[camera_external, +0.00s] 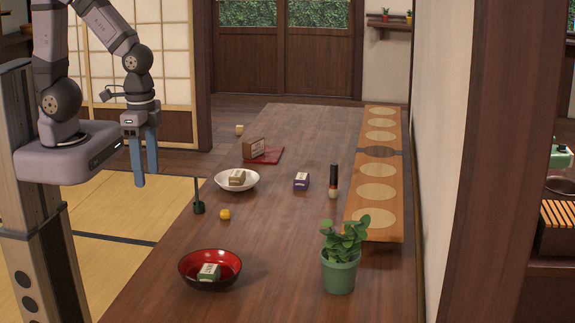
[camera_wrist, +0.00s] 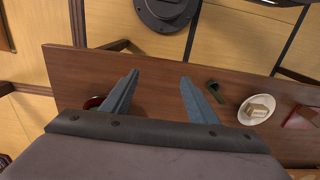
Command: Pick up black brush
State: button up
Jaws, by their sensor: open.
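My gripper (camera_external: 146,182) is open and empty, pointing down at the left, well above the table's left edge and far from the brush. Its two blue-grey fingers are spread apart in the wrist view (camera_wrist: 159,78).
Near the brush are a small purple box (camera_external: 301,181), a table runner (camera_external: 395,222) and a potted plant (camera_external: 341,270). Nearer my gripper are a dark green upright item (camera_external: 198,207), a white bowl (camera_external: 250,187), a yellow item (camera_external: 225,214) and a red-black bowl (camera_external: 190,274).

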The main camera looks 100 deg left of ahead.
jog(key=shift+c, duration=1)
jog(key=n+t+y+b, duration=0.3)
jog(key=t+b, duration=0.2)
jog(key=t, duration=0.5)
send_near(334, 181)
jog(key=d, duration=0.2)
jog(key=s+d+f, duration=0.1)
jog(key=d, duration=0.1)
jog(key=s+d+f, duration=0.1)
jog(key=d, duration=0.2)
jog(key=shift+s, duration=0.15)
jog(key=w+a+t, duration=0.1)
jog(key=a, duration=0.1)
jog(key=w+a+f+t+y, duration=0.1)
jog(key=a, duration=0.2)
jog(key=w+a+f+b, duration=0.1)
jog(key=a, duration=0.2)
jog(key=shift+w+f+n+t, duration=0.1)
jog(key=shift+n+t, duration=0.3)
jog(key=shift+x, duration=1.05)
jog(key=shift+w, duration=0.1)
